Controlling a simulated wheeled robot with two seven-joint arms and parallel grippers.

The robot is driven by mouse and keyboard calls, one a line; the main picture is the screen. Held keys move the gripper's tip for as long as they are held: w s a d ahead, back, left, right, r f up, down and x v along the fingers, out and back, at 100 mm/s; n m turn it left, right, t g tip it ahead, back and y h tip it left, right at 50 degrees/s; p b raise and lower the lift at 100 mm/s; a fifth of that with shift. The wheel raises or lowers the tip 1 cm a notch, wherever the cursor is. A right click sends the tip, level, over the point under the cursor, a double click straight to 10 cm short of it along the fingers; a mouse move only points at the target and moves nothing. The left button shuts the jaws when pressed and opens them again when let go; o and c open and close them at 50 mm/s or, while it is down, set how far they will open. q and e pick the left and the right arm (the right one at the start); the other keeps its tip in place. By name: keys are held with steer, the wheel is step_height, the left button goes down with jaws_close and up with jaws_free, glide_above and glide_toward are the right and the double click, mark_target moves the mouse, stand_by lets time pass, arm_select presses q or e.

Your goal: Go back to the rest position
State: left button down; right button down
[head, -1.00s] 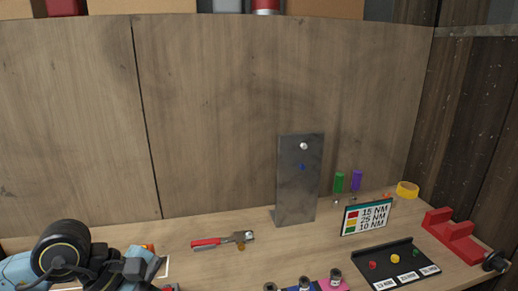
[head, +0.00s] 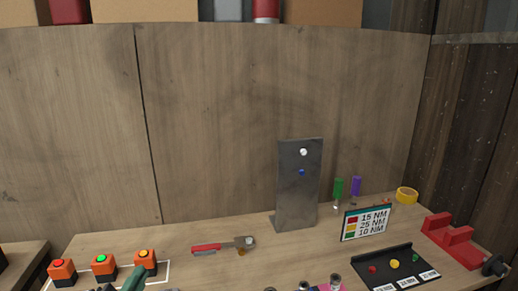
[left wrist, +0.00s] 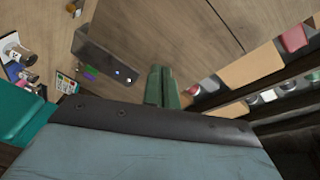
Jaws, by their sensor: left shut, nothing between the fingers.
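My left gripper (head: 134,280) shows at the bottom left of the head view as green fingertips at the frame's edge, in front of the button boxes. In the left wrist view its green fingers (left wrist: 162,88) lie side by side, shut and empty. Most of the left arm is out of the head view. My right gripper is in neither view.
Three orange button boxes (head: 103,267) stand at the table's left. A red-handled wrench (head: 222,246), a grey upright plate (head: 297,185), a torque sign (head: 366,222), a black tray (head: 375,276) and a red holder (head: 452,238) occupy the middle and right. A wooden panel (head: 230,110) rises behind.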

arm_select(q)
steer(key=s+a+f+n+g+y, duration=0.1)
steer(key=s+f+n+g, duration=0.3)
steer(key=f, duration=0.3)
steer(key=s+a+f+n+g, duration=0.1)
steer(key=s+f+n+g, duration=0.3)
steer(key=f, duration=0.3)
steer(key=s+d+f+n+g+h, duration=0.1)
steer(key=s+f+g, duration=0.2)
steer(key=s, duration=0.3)
steer(key=s+d+f+n+g, duration=0.1)
steer(key=s+f+n+g, duration=0.15)
steer(key=s, duration=0.45)
step_height(320, 180, down, 29)
steer(key=m+g+b, duration=0.1)
steer(key=g+b, duration=0.1)
steer(key=b, duration=0.3)
steer(key=s+a+f+b, duration=0.1)
steer(key=s+f+b, duration=0.1)
steer(key=s+f, duration=0.6)
steer(key=s+a+f+g+b, duration=0.1)
steer(key=s+a+f+b, duration=0.1)
steer(key=s+f, duration=0.7)
step_height(320, 180, down, 4)
steer(key=shift+s+f+b, duration=0.25)
steer(key=shift+s+b, duration=0.05)
steer(key=shift+b, duration=0.2)
